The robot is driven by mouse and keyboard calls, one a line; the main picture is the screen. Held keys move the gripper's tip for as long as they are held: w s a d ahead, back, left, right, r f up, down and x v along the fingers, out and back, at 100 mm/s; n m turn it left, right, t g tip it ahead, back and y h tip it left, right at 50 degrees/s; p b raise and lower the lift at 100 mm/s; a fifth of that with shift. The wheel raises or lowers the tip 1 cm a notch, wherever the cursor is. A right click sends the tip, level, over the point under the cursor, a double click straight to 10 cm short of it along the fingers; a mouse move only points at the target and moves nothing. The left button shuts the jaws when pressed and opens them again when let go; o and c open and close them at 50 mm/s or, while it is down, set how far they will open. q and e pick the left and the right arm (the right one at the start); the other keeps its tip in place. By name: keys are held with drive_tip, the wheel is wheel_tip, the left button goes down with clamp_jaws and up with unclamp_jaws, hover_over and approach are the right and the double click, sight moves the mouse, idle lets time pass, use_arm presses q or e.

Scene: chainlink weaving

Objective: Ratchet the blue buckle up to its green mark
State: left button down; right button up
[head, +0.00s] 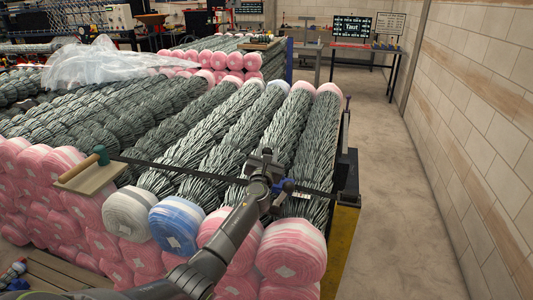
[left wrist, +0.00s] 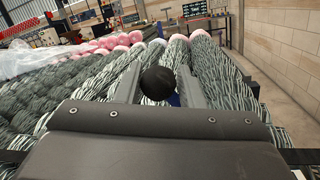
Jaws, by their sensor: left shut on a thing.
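The blue buckle (head: 283,187) sits on a dark strap (head: 190,172) that crosses the tops of the mesh rolls. My left gripper (head: 265,158) is over the buckle and hides part of it. In the left wrist view, its two fingers stand on either side of a round black knob (left wrist: 158,83) and are shut on it. A bit of blue (left wrist: 174,100) shows just behind the knob. I cannot make out the green mark. My right gripper is not in view.
Mesh rolls (head: 230,135) with pink, white and blue wrapped ends fill the left and middle. A yellow post (head: 342,235) stands at the right edge. The floor (head: 385,200) beyond is clear. A screen (head: 352,28) reads "Taut".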

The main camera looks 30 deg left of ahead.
use_arm(q)
drive_tip(key=shift+f, duration=0.45)
drive_tip(key=c, duration=1.2)
unclamp_jaws()
drive_tip(key=shift+o, duration=1.2)
drive_tip(key=shift+r, duration=0.15)
drive_tip(key=shift+s+d, duration=0.1)
drive_tip(key=shift+s, duration=0.25)
drive_tip(key=p+v, duration=0.2)
drive_tip(key=v, duration=1.4)
drive_tip(key=shift+s, duration=0.25)
